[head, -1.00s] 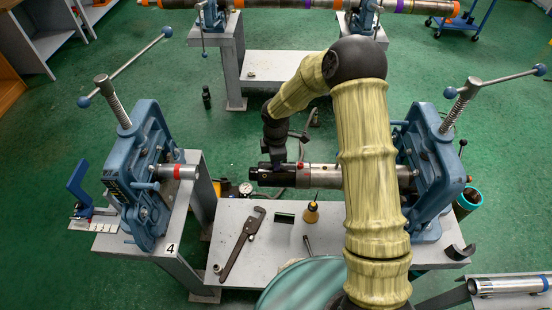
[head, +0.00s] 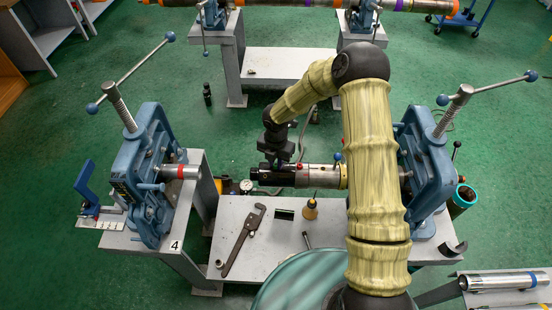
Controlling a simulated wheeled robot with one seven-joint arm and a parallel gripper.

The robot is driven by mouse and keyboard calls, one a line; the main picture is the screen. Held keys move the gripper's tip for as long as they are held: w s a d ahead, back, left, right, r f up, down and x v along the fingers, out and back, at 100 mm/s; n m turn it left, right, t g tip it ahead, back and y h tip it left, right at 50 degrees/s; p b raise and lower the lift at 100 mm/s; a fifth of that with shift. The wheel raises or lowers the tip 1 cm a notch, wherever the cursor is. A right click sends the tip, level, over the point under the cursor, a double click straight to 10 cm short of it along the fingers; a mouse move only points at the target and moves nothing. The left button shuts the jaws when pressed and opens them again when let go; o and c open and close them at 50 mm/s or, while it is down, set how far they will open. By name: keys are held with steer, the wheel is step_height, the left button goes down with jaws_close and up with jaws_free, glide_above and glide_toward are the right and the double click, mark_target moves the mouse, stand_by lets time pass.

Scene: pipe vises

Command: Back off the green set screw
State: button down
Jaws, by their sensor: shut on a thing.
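A grey pipe tool (head: 318,176) with a dark left end lies level, held at its right by the blue right vise (head: 424,170). A red knob (head: 299,166) and a blue knob (head: 338,157) show on its top side. My gripper (head: 277,160) points down onto the tool's dark left part, left of the red knob. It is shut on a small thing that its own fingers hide. I see no green screw in the open; it appears to be the thing under my fingers, but its color is hidden.
The blue left vise (head: 148,175) holds a short pipe stub with a red band. A wrench (head: 243,240), a yellow-brown bottle (head: 310,210) and small parts lie on the grey bench shelf (head: 275,265) below.

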mark_target(276, 165)
steer(key=n, duration=0.2)
steer(key=n+p, duration=0.1)
steer(key=n, duration=0.1)
steer(key=shift+s+f, duration=0.15)
steer(key=shift+f, duration=0.05)
stand_by(0.4)
steer(key=c, duration=1.3)
jaws_free()
steer(key=shift+p, duration=0.3)
steer(key=shift+r, duration=0.2)
steer(key=shift+w+r, duration=0.25)
steer(key=shift+r, duration=0.3)
step_height(276, 165, up, 16)
steer(key=b, duration=0.3)
steer(key=shift+s, duration=0.1)
steer(key=shift+b, duration=0.3)
